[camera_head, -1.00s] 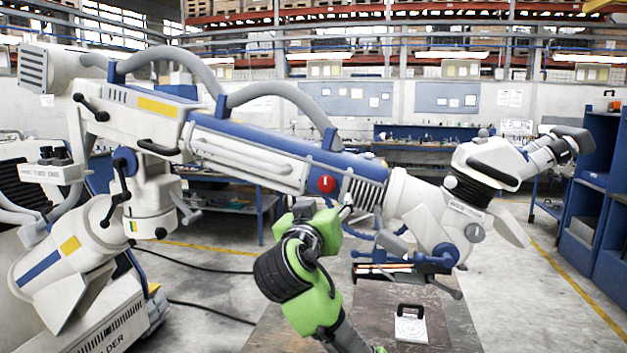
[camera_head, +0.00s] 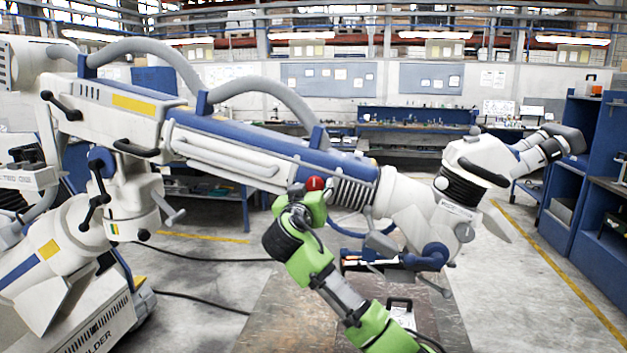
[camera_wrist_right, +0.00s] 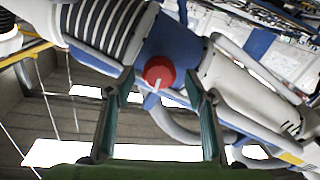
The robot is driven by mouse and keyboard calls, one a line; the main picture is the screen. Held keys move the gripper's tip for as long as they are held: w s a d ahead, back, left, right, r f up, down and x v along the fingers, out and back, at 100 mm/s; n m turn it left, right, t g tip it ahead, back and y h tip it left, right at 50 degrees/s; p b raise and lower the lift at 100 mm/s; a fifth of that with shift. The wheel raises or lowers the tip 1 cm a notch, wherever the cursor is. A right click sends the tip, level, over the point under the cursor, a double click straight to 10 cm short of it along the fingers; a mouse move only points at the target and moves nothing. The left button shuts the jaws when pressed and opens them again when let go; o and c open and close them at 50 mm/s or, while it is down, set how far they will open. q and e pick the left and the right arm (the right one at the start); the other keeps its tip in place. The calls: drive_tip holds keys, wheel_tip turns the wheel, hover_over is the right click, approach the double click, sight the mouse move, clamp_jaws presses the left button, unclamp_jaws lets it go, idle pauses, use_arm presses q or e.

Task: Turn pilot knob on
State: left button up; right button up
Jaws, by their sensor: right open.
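The red pilot knob (camera_head: 315,184) sits on the blue section of the white microscope arm (camera_head: 230,150). In the right wrist view the knob (camera_wrist_right: 159,72) is a red disc with a pale pointer line slanting down and left. My right gripper (camera_head: 303,196), on the green arm, is at the knob, its tip overlapping the knob's lower edge in the head view. In the right wrist view the gripper's two fingers (camera_wrist_right: 158,88) are open, one on each side of the knob, with gaps between. Contact does not show. My left gripper is not in view.
Grey hoses (camera_head: 255,85) loop above the microscope arm. The white microscope head (camera_head: 465,190) is to the right of the knob. A brown table (camera_head: 290,300) is below, with a black-handled item (camera_head: 402,315) on it. Blue shelves (camera_head: 585,165) stand at the right.

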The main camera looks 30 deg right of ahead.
drive_tip(key=shift+w+d+r, duration=0.1)
drive_tip(key=shift+w+d, duration=0.25)
drive_tip(key=shift+w, duration=0.05)
drive_tip(key=shift+w+d, duration=0.1)
drive_tip(key=shift+c, duration=0.8)
drive_tip(key=c, duration=0.9)
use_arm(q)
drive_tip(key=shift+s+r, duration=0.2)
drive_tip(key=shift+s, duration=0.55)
